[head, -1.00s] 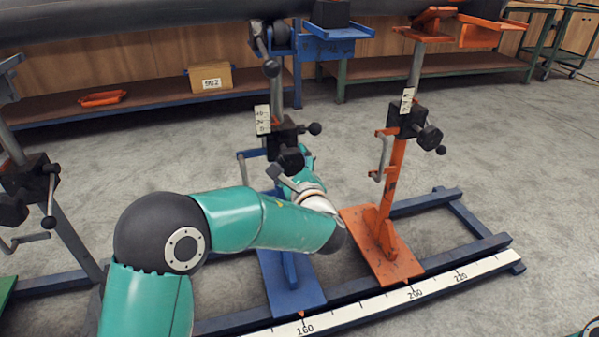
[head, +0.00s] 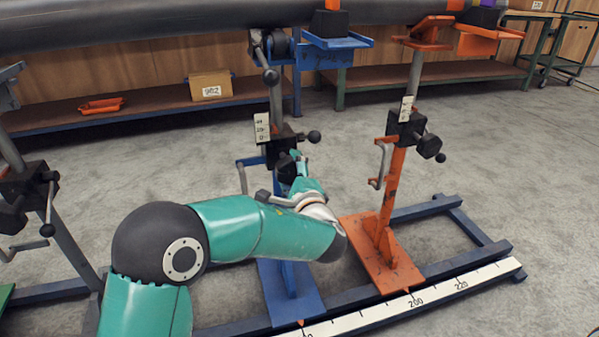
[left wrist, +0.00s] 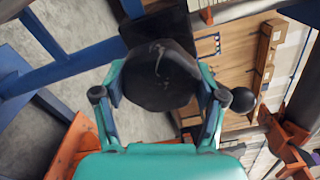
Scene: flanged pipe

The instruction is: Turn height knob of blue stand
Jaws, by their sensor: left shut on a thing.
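The blue stand (head: 290,302) is in the middle of the head view, its grey post rising to a blue bracket under the pipe. A black clamp block with a white scale (head: 262,128) sits on the post. The dark, rounded height knob (left wrist: 160,75) fills the middle of the left wrist view, in front of the black block. My left gripper (left wrist: 160,88) is shut on the knob, with one finger on each side. In the head view the left gripper (head: 291,168) is partly hidden by the arm's wrist. My right gripper is not in view.
An orange stand (head: 383,262) stands close on the right. Another stand's clamp (head: 27,192) is at the left edge. A long dark pipe (head: 150,28) lies across the top. A rail with a white ruler (head: 440,294) runs along the front. Open floor lies behind.

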